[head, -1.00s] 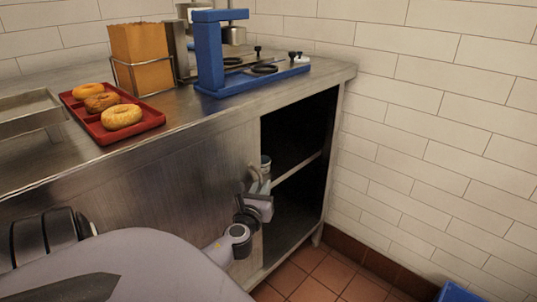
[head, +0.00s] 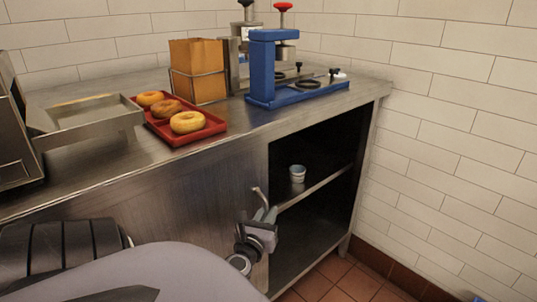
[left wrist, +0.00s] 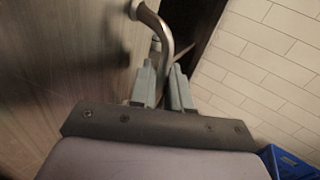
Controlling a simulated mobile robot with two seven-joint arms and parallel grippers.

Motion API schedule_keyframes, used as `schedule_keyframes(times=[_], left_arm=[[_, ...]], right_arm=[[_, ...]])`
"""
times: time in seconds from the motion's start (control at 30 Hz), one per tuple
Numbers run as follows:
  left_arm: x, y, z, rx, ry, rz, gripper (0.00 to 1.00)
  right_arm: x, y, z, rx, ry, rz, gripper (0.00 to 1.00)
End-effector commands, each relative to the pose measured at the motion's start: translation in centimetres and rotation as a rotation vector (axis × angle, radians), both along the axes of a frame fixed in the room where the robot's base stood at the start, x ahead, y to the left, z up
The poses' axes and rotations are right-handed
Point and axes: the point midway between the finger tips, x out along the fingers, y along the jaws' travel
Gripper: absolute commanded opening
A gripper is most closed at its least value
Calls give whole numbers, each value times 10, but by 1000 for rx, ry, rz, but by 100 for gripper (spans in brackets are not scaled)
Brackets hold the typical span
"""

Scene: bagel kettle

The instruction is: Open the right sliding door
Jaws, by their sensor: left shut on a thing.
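The right sliding door (head: 200,205) is a brushed metal panel on the front of the counter cabinet. A wide dark opening (head: 325,150) shows to the right of its edge. Its curved metal handle (head: 258,192) sticks out near that edge and also shows in the left wrist view (left wrist: 158,22). My left gripper (head: 265,214) is at the handle, with its grey fingers shut on the lower part of the bar. In the left wrist view the fingers (left wrist: 162,85) stand on either side of the bar. My right gripper is not in view.
A small cup (head: 297,174) stands on the cabinet's shelf (head: 318,186). The counter holds a red tray (head: 205,134) of bagels, a paper bag in a rack (head: 198,70) and a blue press (head: 262,70). A tiled wall (head: 450,130) closes the right side; a blue crate (left wrist: 290,163) is low at right.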

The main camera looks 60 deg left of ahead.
Motion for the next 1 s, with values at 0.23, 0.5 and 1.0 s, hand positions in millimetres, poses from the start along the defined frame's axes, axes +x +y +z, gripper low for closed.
schedule_keyframes(times=[0.23,0.5,1.0], left_arm=[[0,-2,-1,-9,-2,-3,33],[0,-1,-1,-4,0,-1,33],[-46,-34,-2,-5,2,-2,33]], right_arm=[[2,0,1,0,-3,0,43],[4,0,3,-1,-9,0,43],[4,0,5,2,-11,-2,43]])
